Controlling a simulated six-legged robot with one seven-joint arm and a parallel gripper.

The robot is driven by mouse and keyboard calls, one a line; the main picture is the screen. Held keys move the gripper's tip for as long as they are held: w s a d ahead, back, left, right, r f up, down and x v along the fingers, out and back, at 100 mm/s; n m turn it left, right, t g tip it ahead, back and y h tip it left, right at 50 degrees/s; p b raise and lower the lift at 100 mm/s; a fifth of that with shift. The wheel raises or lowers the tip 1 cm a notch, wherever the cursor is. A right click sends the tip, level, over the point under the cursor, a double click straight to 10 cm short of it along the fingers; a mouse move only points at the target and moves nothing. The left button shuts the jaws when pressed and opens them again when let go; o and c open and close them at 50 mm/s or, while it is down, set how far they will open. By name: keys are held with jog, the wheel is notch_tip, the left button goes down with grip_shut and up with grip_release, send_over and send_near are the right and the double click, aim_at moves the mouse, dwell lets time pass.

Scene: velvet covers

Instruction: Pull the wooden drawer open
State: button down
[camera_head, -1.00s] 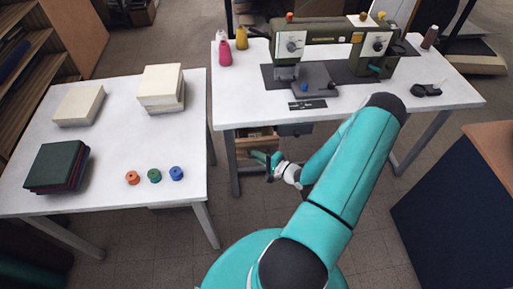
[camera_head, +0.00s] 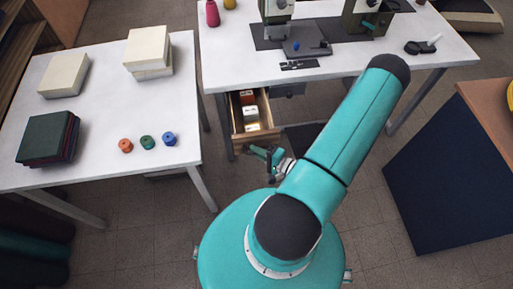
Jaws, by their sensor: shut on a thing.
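The wooden drawer (camera_head: 236,118) hangs under the left part of the sewing table (camera_head: 330,65). It stands open, and small white and coloured boxes (camera_head: 250,112) show inside it. My gripper (camera_head: 264,152) is at the drawer's front, at its lower edge in the picture. It is shut on the drawer's front, probably on its handle, which my fingers hide.
A white table (camera_head: 100,95) on the left holds pale boxes, dark folded covers and three small spools. The floor in front of the drawer is clear around my body.

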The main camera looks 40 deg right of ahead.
jog(key=c, duration=1.8)
grip_release()
jog(key=shift+o, duration=0.2)
jog(key=shift+s, duration=0.1)
jog(key=v, duration=1.3)
jog(key=shift+s+d, duration=0.15)
jog(key=shift+s, duration=0.15)
jog(key=shift+r, duration=0.15)
